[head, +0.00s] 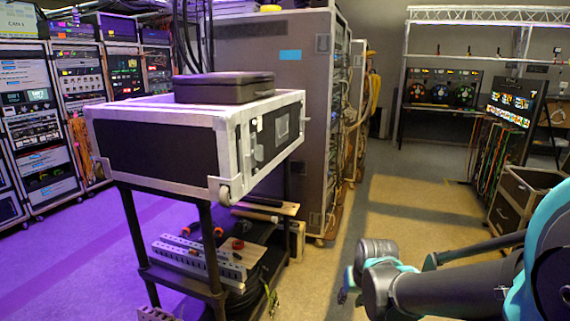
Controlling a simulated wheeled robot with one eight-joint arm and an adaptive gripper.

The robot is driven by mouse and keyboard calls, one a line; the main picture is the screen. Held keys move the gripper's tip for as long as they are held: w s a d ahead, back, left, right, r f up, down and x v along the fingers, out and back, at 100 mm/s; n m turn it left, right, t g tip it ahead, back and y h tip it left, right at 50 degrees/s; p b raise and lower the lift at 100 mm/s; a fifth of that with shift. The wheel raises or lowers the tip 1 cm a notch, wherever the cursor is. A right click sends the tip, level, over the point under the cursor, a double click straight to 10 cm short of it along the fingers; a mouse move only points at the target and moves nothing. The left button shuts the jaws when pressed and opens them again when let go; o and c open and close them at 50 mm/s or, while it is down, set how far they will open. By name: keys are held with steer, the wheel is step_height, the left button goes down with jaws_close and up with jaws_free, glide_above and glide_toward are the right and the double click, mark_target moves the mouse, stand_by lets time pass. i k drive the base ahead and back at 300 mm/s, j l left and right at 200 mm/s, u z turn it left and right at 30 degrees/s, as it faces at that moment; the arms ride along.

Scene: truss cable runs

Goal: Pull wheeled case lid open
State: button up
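A white-edged flight case (160,150) with dark panels lies on a black cart at centre-left. A small wheel shows at its lower front corner. Its right-hand face carries metal latch-like fittings and a light square plate, and it looks closed. My arm reaches in from the lower right, apart from the case. My gripper (346,287) is small and dark at the arm's far end, over the floor to the right of the cart. Its fingers are too small and partly hidden to tell whether they are open.
A flat black case (224,87) lies on top of the flight case. The cart's lower shelf (185,278) holds grey slotted strips and tools. A tall grey rack (270,60) stands behind. A dark crate (520,198) stands at right. The floor (410,205) between is clear.

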mark_target(195, 151)
steer(key=u, duration=1.3)
